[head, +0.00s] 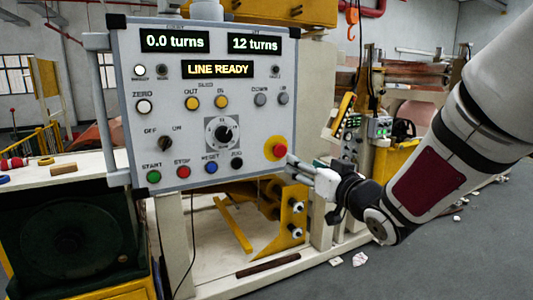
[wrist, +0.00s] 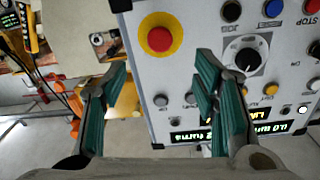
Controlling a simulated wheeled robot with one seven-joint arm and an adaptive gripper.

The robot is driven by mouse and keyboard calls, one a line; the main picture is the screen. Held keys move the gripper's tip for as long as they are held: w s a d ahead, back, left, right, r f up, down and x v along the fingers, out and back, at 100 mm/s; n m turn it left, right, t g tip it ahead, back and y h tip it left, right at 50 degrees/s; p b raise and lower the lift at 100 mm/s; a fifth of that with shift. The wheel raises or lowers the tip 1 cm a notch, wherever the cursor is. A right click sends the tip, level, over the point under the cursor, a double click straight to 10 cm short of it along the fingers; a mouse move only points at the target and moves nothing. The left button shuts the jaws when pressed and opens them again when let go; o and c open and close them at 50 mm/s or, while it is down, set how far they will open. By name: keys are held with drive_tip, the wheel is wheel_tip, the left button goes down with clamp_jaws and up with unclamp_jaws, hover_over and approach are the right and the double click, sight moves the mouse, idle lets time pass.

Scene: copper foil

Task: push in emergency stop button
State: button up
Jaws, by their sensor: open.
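The emergency stop button (head: 279,150) is a red mushroom head on a yellow plate at the lower right of the grey control panel (head: 200,132). In the wrist view the red button (wrist: 160,39) shows unobstructed above and between my fingertips, with the panel turned upside down. My gripper (head: 298,172) is just to the lower right of the button in the head view. In the wrist view my gripper (wrist: 160,78) has its two green-padded fingers wide apart with nothing between them. Contact with the button is not visible.
The panel carries a green START button (head: 153,177), a red STOP button (head: 183,171), a blue RESET button (head: 211,167) and a dial (head: 222,133). Its displays read 0.0 turns, 12 turns and LINE READY. A grey handle bar (head: 103,100) runs along its left edge. Yellow machine parts (head: 291,215) stand below.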

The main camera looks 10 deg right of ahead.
sight(281, 151)
drive_tip(key=x, duration=1.1)
